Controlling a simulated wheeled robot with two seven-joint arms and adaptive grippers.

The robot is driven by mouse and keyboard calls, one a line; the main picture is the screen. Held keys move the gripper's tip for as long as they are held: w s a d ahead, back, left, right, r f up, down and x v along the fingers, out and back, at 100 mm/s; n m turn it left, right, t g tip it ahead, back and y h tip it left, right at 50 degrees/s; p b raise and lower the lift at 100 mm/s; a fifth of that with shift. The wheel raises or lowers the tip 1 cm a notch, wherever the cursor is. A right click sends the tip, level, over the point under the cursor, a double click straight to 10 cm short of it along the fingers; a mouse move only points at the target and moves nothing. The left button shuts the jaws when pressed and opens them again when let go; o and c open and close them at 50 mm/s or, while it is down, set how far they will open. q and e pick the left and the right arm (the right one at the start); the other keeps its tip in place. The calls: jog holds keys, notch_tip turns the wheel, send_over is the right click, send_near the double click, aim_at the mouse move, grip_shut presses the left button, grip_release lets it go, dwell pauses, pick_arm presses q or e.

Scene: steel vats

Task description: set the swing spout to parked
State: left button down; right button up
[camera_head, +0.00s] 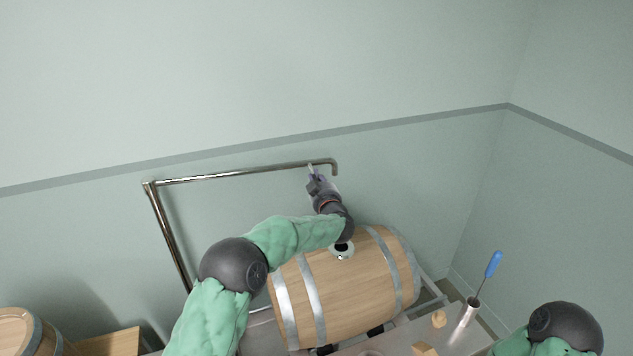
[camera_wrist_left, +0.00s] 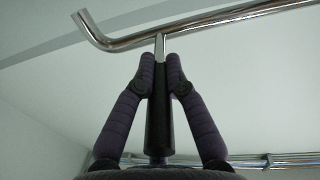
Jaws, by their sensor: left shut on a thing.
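The swing spout (camera_head: 240,173) is a long shiny steel tube. It runs from the top of an upright steel post (camera_head: 170,230) at the left to a downturned end at the right, above and behind the barrel. In the left wrist view the spout (camera_wrist_left: 215,26) crosses the top, its bent end at the upper left. A dark handle (camera_wrist_left: 159,120) with a thin steel stem hangs from it. My left gripper (camera_head: 313,174) is just under the spout near its downturned end. Its fingers (camera_wrist_left: 161,68) are shut on the handle. My right gripper is out of view.
A wooden barrel (camera_head: 350,290) with steel hoops and a pale-ringed bung hole (camera_head: 341,251) lies below my left forearm. A steel cup (camera_head: 465,315) holds a blue-handled tool (camera_head: 493,264). Another barrel (camera_head: 15,330) stands lower left. Bare walls enclose the back.

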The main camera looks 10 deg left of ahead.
aim_at(310, 164)
pick_arm(q)
jog(key=shift+w+a+r+n+y+p, duration=0.2)
jog(key=shift+w+a+p, duration=0.1)
jog(key=shift+w, duration=0.35)
jog(key=shift+w+a+r+n+y+p, duration=0.15)
jog(key=shift+w+n+y+p, duration=0.1)
jog(key=shift+w, duration=0.35)
jog(key=shift+a+r, duration=0.1)
jog(key=shift+r, duration=0.1)
jog(key=c, duration=1.5)
grip_release()
jog(key=shift+o, duration=1.1)
jog(key=shift+w+f, duration=0.15)
jog(key=shift+w, duration=0.1)
jog(key=shift+f+g, duration=0.2)
jog(key=shift+g, duration=0.1)
jog(key=shift+f, duration=0.1)
